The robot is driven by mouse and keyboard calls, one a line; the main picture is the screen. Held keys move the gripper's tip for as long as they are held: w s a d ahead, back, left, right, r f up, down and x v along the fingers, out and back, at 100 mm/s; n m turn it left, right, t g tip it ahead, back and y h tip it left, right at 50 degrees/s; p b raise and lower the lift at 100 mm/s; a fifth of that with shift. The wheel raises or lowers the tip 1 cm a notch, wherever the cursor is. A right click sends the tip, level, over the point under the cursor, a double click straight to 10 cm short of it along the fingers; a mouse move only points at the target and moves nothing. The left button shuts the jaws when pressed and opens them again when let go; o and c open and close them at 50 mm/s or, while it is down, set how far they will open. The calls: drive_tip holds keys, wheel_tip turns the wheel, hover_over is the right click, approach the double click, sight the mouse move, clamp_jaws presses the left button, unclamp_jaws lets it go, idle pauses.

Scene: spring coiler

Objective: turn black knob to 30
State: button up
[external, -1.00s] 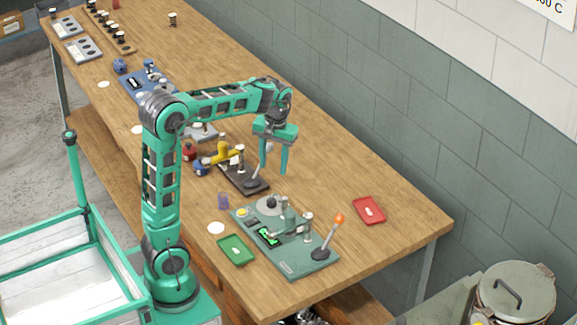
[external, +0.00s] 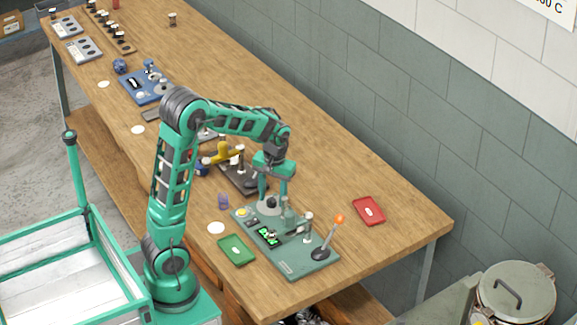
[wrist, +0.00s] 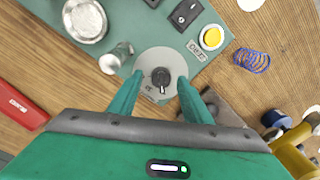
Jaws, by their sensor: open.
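The black knob (wrist: 161,76) sits at the centre of a round grey dial (wrist: 150,54) in the wrist view. A short white mark on the knob points toward the bottom of the picture; the small print on the dial is too blurred to read surely. My gripper (wrist: 160,82) is open, with one finger on each side of the knob and a gap on both sides. In the external view my gripper (external: 274,194) points down over the dial at the back of the green machine (external: 297,262); the knob (external: 270,203) is partly hidden there.
A yellow button (wrist: 211,37) and a metal post (wrist: 117,58) are close to the dial. A purple spring (wrist: 252,61) lies on the bench. An orange-tipped lever (external: 340,219), a green tray (external: 236,250) and a red tray (external: 369,211) are nearby. Bare bench lies to the right.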

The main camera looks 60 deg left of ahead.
drive_tip(key=shift+f, duration=0.35)
drive_tip(key=shift+c, duration=0.5)
drive_tip(key=c, duration=0.9)
drive_tip(key=shift+c, duration=0.2)
drive_tip(key=shift+m, duration=0.3)
drive_tip(key=m, duration=0.8)
drive_tip(key=shift+t, duration=0.3)
drive_tip(key=shift+r, duration=0.1)
